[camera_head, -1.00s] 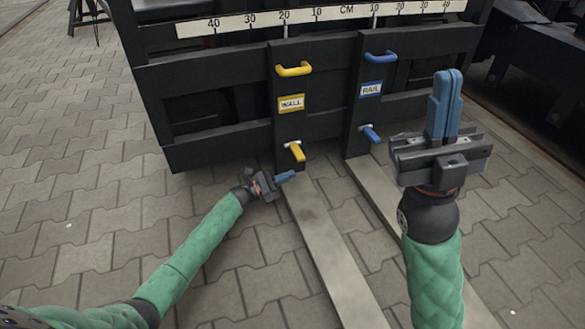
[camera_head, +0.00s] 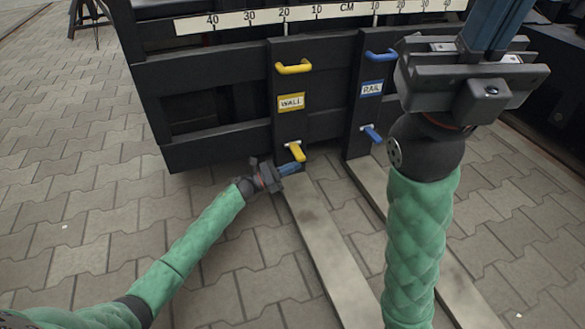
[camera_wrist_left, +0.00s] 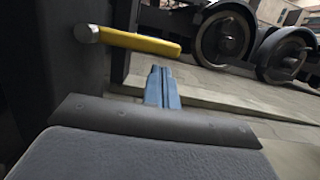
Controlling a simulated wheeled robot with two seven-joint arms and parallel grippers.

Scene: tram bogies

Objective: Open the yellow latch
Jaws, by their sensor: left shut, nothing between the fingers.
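The yellow latch (camera_head: 296,152) is a short yellow lever on a silver pivot, low on the black upright under the WALL label (camera_head: 291,102). It slants down to the right in the head view. In the left wrist view the latch (camera_wrist_left: 145,43) lies nearly level above the fingers. My left gripper (camera_head: 292,168) is shut and empty, its blue fingers just below the latch, seemingly close; contact cannot be told. It also shows in the left wrist view (camera_wrist_left: 160,88). My right gripper (camera_head: 495,25) is raised at the upper right, its fingertips cut off by the frame edge.
A yellow handle (camera_head: 294,68) is above the label. A blue handle (camera_head: 381,56) and blue latch (camera_head: 371,133) are on the RAIL upright to the right. Two flat forks (camera_head: 325,245) run along the paving. Open paving (camera_head: 80,200) lies to the left.

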